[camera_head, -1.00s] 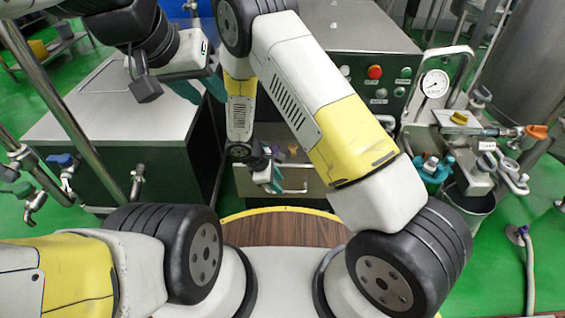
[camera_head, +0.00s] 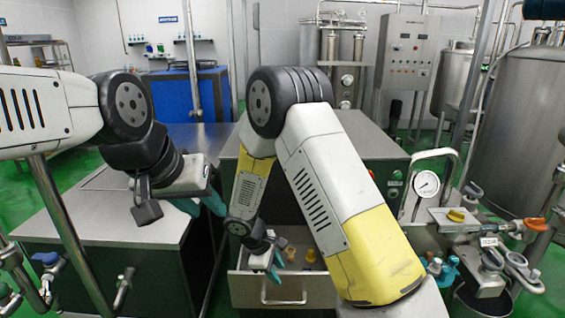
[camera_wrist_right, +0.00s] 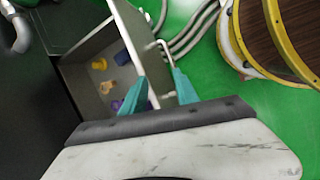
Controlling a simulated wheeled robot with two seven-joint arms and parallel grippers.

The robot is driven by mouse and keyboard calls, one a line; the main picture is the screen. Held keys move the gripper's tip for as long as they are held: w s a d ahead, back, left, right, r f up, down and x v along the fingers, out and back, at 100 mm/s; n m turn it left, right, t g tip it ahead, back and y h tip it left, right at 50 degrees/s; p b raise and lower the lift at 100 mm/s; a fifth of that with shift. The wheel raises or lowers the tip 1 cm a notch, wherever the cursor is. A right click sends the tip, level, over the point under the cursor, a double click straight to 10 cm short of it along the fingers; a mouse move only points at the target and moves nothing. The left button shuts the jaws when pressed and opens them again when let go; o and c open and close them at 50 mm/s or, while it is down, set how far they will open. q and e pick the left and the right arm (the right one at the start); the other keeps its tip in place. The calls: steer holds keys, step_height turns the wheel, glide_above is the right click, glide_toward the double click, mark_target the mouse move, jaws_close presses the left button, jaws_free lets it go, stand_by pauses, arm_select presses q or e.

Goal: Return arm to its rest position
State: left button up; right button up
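My right gripper (camera_head: 272,260) is at the front of an open metal drawer (camera_head: 245,290), with its arm reaching down from the upper right. In the right wrist view its two teal fingers (camera_wrist_right: 159,88) are apart, with the drawer handle (camera_wrist_right: 165,58) showing in and beyond the gap; I cannot tell whether they touch it. My left gripper (camera_head: 202,206) hangs over the left metal-topped cabinet, its teal fingers apart and nothing visible between them.
The drawer holds several small pieces, among them a yellow one (camera_wrist_right: 124,57), an orange one (camera_wrist_right: 106,87) and a purple one (camera_wrist_right: 117,104). A steel cabinet top (camera_head: 360,130) lies behind my right arm. A pressure gauge (camera_head: 427,183) with valves stands at the right.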

steer(key=s+d+r+m+y, duration=0.2)
steer(key=d+r+m, duration=0.25)
steer(key=r, duration=0.65)
steer(key=s+d+r+m+y, duration=0.15)
steer(key=d+r+m, duration=0.35)
steer(key=r, duration=0.7)
steer(key=s+d+r+m+t+y, duration=0.1)
steer(key=s+d+r+m+t, duration=0.1)
steer(key=s+r, duration=0.4)
steer(key=s+d+r+m+t+y, duration=0.1)
steer(key=s+d+r+m+t, duration=0.1)
steer(key=s+d+r, duration=0.3)
steer(key=s+r+m, duration=0.1)
steer(key=s, duration=0.2)
steer(key=shift+y, duration=0.35)
